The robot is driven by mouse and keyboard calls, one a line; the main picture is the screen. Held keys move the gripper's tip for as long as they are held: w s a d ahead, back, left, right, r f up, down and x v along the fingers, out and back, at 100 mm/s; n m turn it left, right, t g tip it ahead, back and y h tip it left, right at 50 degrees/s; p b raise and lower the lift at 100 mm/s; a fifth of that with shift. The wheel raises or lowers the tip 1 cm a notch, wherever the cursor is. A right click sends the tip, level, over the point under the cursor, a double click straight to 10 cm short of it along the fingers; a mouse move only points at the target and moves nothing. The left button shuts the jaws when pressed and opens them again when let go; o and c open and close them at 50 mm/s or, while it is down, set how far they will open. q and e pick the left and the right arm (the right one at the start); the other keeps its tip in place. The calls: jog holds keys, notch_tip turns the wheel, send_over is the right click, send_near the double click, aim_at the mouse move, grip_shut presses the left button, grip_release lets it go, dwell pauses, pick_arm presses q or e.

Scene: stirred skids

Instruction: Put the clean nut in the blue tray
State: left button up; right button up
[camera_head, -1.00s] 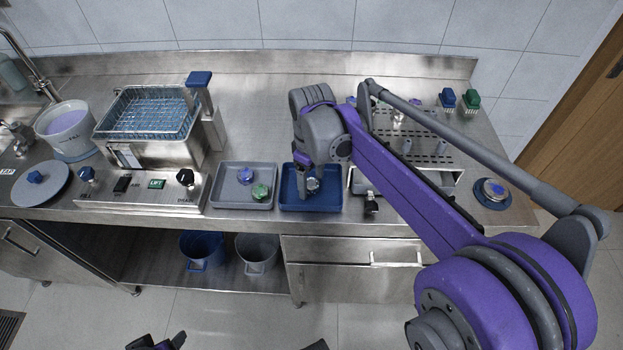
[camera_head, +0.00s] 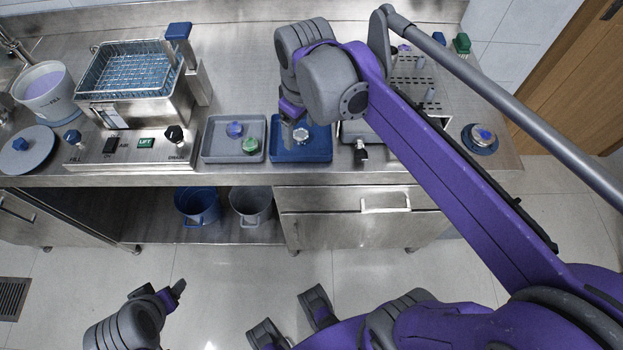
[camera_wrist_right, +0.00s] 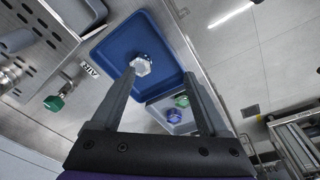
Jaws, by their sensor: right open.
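A silver-white nut (camera_head: 300,135) lies in the blue tray (camera_head: 318,151) on the steel counter. In the right wrist view the nut (camera_wrist_right: 141,65) sits on the floor of the blue tray (camera_wrist_right: 112,50), apart from my fingers. My right gripper (camera_head: 290,117) is above the tray, at the nut's upper left in the head view. In the wrist view its two fingers (camera_wrist_right: 160,78) are spread with nothing between them. My left gripper (camera_head: 172,292) is low at the lower left, in front of the counter; its jaw opening is unclear.
A grey tray (camera_head: 217,151) left of the blue one holds a blue-purple nut (camera_head: 235,130) and a green nut (camera_head: 250,145). A basket bath (camera_head: 135,85) stands farther left. A perforated steel rack (camera_head: 410,75) and a round blue pad (camera_head: 484,149) are to the right.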

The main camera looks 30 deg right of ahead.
jog(key=s+a+f+m+t, duration=0.3)
jog(key=s+a+f, duration=0.1)
jog(key=s+f, duration=0.8)
jog(key=shift+f+m, duration=0.35)
jog(key=shift+m, duration=0.05)
